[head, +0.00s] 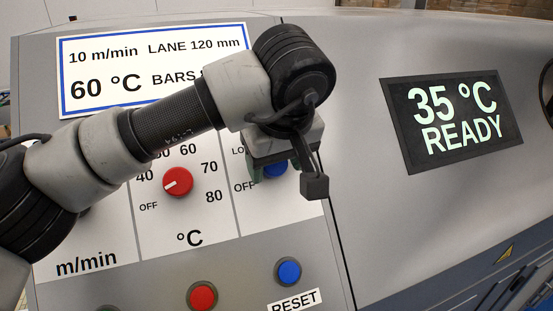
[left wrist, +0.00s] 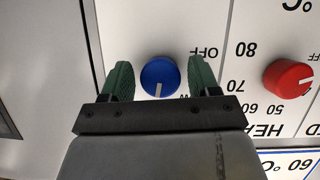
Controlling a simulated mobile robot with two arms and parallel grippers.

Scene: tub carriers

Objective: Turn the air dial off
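The blue air dial (head: 275,171) is on the right part of the control panel, partly hidden behind my left gripper (head: 271,172). In the left wrist view the blue dial (left wrist: 160,74) sits between the two green fingers of my left gripper (left wrist: 160,80), with a gap on each side. The gripper is open and does not appear to touch the dial. The dial's white mark points down in this upside-down view, away from the OFF label (left wrist: 204,52). My right gripper is not in view.
A red temperature dial (head: 178,181) is left of the blue one; its mark points between OFF and 40. Below are a red button (head: 202,296) and a blue RESET button (head: 288,271). A display (head: 452,118) reads 35 °C READY. A sign (head: 145,70) is above.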

